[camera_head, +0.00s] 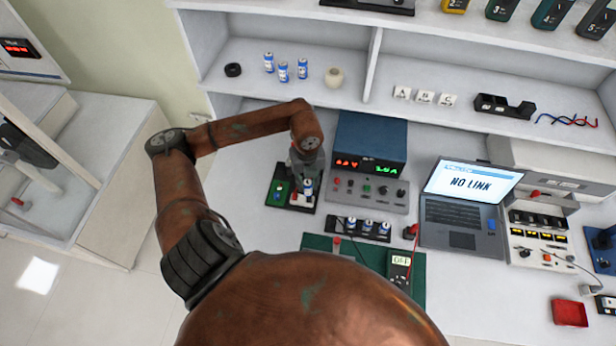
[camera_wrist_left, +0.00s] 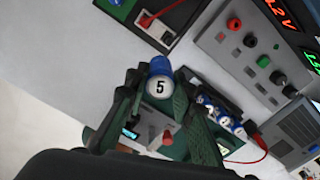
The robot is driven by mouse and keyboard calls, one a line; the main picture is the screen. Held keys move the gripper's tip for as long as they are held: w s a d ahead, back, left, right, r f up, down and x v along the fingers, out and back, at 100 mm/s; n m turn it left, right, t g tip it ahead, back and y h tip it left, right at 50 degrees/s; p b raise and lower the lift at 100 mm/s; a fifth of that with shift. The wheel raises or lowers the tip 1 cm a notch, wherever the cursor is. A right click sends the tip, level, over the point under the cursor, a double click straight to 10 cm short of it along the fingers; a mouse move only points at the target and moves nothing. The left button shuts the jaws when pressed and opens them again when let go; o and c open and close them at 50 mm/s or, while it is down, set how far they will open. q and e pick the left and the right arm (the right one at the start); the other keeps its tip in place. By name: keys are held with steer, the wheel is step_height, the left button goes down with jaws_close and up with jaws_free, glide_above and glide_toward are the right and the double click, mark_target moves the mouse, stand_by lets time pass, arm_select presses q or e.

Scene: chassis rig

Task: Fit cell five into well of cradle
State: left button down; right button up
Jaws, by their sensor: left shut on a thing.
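Cell five (camera_wrist_left: 159,86), blue and white with a black 5, stands between the two fingers of my left gripper (camera_wrist_left: 155,100), which is shut on it. In the head view the left gripper (camera_head: 307,171) is above the right side of a small black and green board, with the cell (camera_head: 308,187) at its tips. My right gripper is out of view.
The black and green board (camera_head: 278,192) lies left of the blue power supply (camera_head: 371,140). A green mat (camera_head: 318,243) with a multimeter (camera_head: 399,266) is in front. A laptop (camera_head: 461,205) stands right. Loose cells (camera_head: 284,71) stand on the shelf above.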

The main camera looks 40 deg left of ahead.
arm_select(q)
steer(key=shift+s+a+f+n, duration=0.15)
steer(key=shift+a+n, duration=0.35)
steer(key=shift+n, duration=0.7)
steer(key=shift+a+n, duration=0.2)
steer(key=shift+n, duration=0.1)
steer(key=w+a+f, duration=0.2)
steer(key=w+f, duration=0.1)
steer(key=w+a+f, duration=0.3)
steer(key=w, duration=0.1)
steer(key=w+a+f, duration=0.2)
steer(key=w+f, duration=0.1)
steer(key=w, duration=0.1)
steer(key=shift+w+a+f+p, duration=0.15)
steer(key=shift+a+f+p, duration=0.05)
steer(key=shift+f+p, duration=0.15)
steer(key=shift+w+a+f, duration=0.1)
steer(key=shift+f, duration=1.55)
steer(key=shift+f, duration=0.1)
